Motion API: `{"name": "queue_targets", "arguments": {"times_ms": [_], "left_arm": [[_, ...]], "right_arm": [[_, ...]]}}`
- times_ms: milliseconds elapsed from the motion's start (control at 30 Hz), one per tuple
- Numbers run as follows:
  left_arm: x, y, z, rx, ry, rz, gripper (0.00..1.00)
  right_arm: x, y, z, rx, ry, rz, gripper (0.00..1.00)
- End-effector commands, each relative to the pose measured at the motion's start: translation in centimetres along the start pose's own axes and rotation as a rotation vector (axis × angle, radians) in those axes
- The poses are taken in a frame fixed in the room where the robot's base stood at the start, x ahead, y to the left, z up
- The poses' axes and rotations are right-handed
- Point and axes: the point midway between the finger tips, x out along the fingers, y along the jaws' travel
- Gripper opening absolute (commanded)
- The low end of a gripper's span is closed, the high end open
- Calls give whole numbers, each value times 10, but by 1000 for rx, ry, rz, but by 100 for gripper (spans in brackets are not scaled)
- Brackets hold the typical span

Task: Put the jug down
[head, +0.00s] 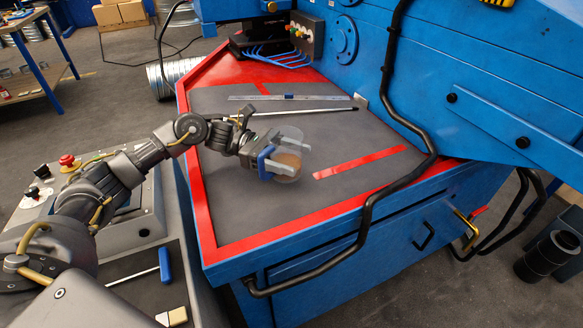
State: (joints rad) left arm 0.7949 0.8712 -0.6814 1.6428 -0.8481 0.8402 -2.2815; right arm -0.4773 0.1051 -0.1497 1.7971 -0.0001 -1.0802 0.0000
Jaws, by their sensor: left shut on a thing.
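The jug (289,157) is a see-through vessel with a brownish content and a blue part, perhaps its handle, on its left side. It is over the grey top of the blue machine bench (237,215), left of the red strip. My left gripper (268,162) reaches in from the left and is shut on the jug. I cannot tell whether the jug's bottom touches the bench top. My right gripper is not in view.
A black cable (405,185) runs over the bench's right side. The front of the grey top is clear.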

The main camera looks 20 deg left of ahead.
Motion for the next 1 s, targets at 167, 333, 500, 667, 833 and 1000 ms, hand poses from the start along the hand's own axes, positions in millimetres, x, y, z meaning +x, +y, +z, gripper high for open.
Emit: {"name": "queue_targets", "arguments": {"times_ms": [167,333,500,667,833,1000], "left_arm": [[1,0,-22,-4,0,1,42],[1,0,-29,-1,0,0,42],[1,0,-29,-1,0,0,42],[1,0,-30,-1,0,0,42],[1,0,-31,-1,0,0,42],[1,0,-31,-2,1,0,77]], "right_arm": [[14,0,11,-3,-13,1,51],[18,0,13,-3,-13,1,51],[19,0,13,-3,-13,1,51],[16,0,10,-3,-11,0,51],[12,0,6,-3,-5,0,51],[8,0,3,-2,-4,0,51]]}}
